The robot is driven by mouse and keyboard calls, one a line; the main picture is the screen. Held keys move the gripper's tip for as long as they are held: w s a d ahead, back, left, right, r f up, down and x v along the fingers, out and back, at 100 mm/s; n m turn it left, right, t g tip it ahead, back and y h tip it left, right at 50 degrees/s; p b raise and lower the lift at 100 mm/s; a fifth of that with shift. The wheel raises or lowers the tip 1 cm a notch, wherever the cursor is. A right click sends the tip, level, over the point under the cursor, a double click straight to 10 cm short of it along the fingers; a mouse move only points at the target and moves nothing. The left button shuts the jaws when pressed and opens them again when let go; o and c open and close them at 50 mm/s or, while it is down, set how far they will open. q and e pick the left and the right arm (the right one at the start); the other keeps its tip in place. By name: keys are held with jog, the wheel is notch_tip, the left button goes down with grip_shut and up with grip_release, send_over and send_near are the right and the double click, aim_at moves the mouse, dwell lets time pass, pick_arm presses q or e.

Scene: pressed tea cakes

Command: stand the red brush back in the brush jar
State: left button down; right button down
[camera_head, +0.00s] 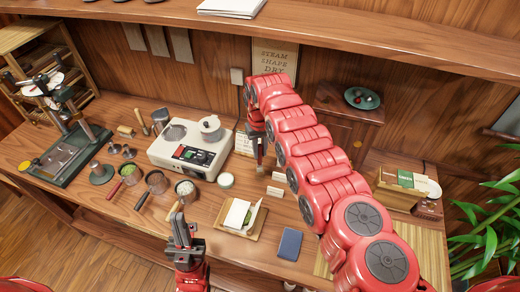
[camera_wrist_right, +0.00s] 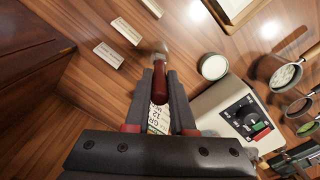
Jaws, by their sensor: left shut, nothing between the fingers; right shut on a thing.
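My right gripper (camera_wrist_right: 160,82) is shut on the red brush (camera_wrist_right: 159,80) by its red handle. Its pale end points out beyond the fingertips. In the head view the right gripper (camera_head: 258,158) hangs at the back of the counter, just right of the white scale-like machine; the brush is hard to make out there. A small round jar with a pale rim (camera_head: 225,180) stands in front of it and shows in the wrist view (camera_wrist_right: 214,66); I cannot tell whether it is the brush jar. My left gripper (camera_head: 182,222) is shut and empty near the counter's front edge.
The white machine (camera_head: 190,150) stands left of the right gripper. Several handled cups (camera_head: 156,181) stand in front of it. A tray with white paper (camera_head: 240,216) and a blue booklet (camera_head: 290,244) lie nearer. Small label cards (camera_head: 275,192) stand right of the gripper.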

jog(key=shift+f+b, duration=1.5)
jog(key=shift+b, duration=0.05)
dwell(0.4)
dwell(0.4)
jog(key=c, duration=0.7)
grip_release()
jog(key=shift+r, duration=0.1)
notch_tip(320, 180, up, 11)
jog(key=shift+w+a+r+b, duration=0.1)
jog(key=shift+a+b, duration=0.05)
jog(key=shift+b, duration=1.05)
notch_tip(320, 180, up, 6)
jog(key=p, duration=0.6)
